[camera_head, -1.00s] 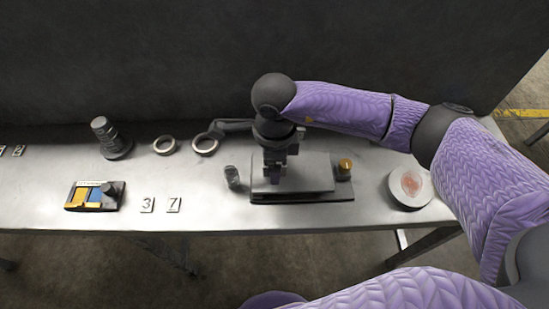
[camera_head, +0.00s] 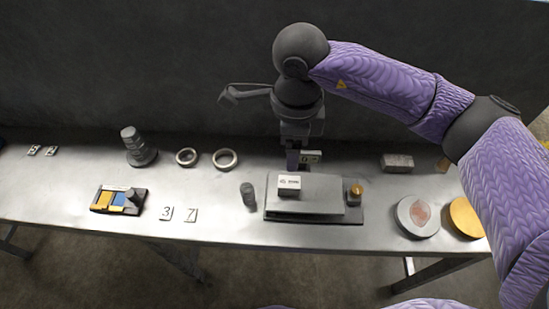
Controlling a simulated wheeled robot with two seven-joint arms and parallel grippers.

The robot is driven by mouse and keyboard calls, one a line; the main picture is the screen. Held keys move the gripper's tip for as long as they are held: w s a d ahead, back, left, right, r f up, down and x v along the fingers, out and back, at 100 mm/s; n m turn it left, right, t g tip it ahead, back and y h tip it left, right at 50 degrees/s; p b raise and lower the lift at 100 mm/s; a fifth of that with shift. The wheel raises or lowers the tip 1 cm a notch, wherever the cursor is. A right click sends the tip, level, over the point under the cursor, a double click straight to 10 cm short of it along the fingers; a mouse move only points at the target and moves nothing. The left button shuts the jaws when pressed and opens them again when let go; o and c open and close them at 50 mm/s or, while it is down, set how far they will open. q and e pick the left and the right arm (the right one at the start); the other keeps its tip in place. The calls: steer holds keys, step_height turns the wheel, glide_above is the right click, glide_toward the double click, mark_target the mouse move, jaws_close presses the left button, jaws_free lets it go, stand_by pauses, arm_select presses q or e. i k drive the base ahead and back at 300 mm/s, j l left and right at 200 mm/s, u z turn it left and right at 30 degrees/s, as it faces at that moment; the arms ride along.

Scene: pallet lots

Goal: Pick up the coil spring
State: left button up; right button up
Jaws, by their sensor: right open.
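A small dark grey cylinder (camera_head: 248,195) stands upright on the metal table, just left of a flat grey plate fixture. It may be the coil spring, but its coils are too small to make out. My right gripper (camera_head: 293,163) is open, pointing down above the back of the fixture (camera_head: 310,209). It is to the right of the cylinder and farther back, apart from it. A small white box (camera_head: 289,185) lies on the fixture in front of the gripper. My left gripper is not in view.
A dark stepped stack (camera_head: 138,148), two rings (camera_head: 187,157) (camera_head: 225,159) and a yellow-blue tray (camera_head: 119,201) are on the left. Number tiles (camera_head: 178,214) lie near the front. Round discs (camera_head: 417,216) (camera_head: 465,217) and a grey block (camera_head: 397,163) are on the right.

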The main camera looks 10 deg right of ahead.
mark_target(245, 192)
steer(key=i+j+z, duration=0.1)
steer(key=j+z, duration=0.7)
steer(key=j, duration=0.15)
steer(key=j+z, duration=0.4)
steer(key=k+j+z, duration=0.1)
steer(key=j+z, duration=0.3)
steer(key=j, duration=0.2)
steer(key=k+j+z, duration=0.2)
steer(key=j+z, duration=0.25)
